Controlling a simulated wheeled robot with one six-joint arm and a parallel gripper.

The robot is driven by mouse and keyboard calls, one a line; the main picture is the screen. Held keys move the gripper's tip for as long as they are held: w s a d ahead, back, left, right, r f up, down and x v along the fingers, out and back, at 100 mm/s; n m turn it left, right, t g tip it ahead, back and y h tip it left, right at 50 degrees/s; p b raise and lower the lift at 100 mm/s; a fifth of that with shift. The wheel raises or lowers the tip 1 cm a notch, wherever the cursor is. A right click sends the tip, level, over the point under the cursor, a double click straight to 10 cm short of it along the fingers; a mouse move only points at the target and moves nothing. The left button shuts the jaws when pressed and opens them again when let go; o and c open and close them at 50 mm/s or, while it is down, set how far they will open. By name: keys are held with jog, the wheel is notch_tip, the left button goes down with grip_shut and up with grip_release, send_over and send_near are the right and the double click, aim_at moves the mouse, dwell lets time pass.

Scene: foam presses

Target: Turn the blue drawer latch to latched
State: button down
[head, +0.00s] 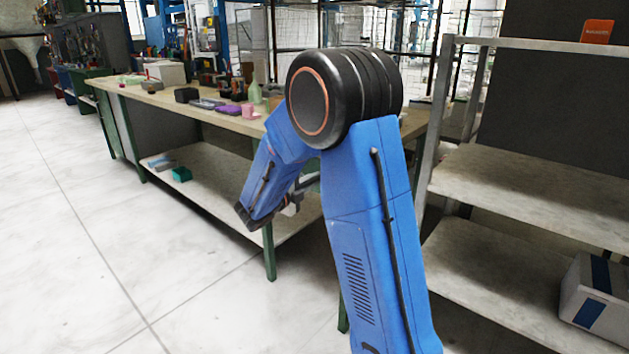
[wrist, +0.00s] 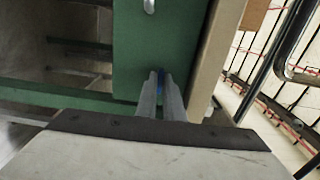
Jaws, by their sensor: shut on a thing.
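In the wrist view my gripper (wrist: 160,76) is shut on the blue drawer latch (wrist: 162,88). Only a small blue part of the latch shows between the two grey fingers, so its turn angle cannot be told. The latch is at the lower part of a dark green drawer front (wrist: 140,45). In the head view my blue arm hides the latch and the drawer front.
A metal handle (wrist: 149,5) shows on the green front. In the head view, a long workbench (head: 215,113) carries several small items. Its lower shelf (head: 215,195) holds a teal box (head: 181,174). Metal shelving (head: 530,185) stands at right. The tiled floor (head: 70,260) at left is clear.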

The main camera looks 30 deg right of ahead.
jog(key=c, duration=1.9)
grip_release()
jog(key=shift+o, duration=0.2)
jog(key=shift+a, duration=0.1)
jog(key=v, duration=1.7)
jog(key=shift+a, duration=0.15)
